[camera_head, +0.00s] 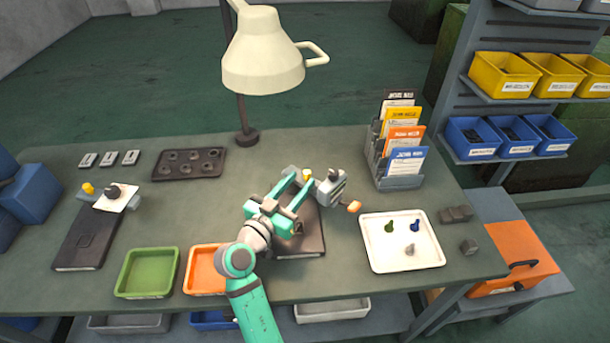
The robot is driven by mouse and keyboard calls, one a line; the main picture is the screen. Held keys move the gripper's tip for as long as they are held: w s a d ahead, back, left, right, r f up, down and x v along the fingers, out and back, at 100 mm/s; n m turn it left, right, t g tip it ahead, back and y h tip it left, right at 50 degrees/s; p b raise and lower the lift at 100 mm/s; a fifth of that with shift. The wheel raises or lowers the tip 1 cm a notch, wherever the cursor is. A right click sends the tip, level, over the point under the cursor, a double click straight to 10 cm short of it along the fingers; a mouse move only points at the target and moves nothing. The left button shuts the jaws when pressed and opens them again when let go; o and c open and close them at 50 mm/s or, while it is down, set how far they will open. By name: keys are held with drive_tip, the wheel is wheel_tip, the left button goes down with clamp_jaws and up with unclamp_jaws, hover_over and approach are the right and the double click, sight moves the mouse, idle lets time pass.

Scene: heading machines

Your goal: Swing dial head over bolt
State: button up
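A dark gauge stand plate (312,238) lies on the bench, partly under my arm. At its far end is a grey block-shaped head (331,188), which looks like the dial head, with an orange knob (354,206) sticking out to the right. A yellow knob (307,174) shows just left of the head. My teal gripper (303,181) is over the far part of the stand, left of the grey head. Its two fingers look apart, with the yellow knob near their tips. Contact cannot be told. The bolt cannot be made out; the gripper hides part of the stand.
A second dark stand (85,240) with a white card (117,198) is at left. Green (147,272) and orange (205,270) trays lie in front. A white tray (400,241) with small pieces is at right, a card rack (395,165) behind it. A lamp (262,55) overhangs the back.

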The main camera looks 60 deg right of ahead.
drive_tip(key=a, duration=0.5)
drive_tip(key=shift+s+a, duration=0.2)
drive_tip(key=shift+a, duration=0.15)
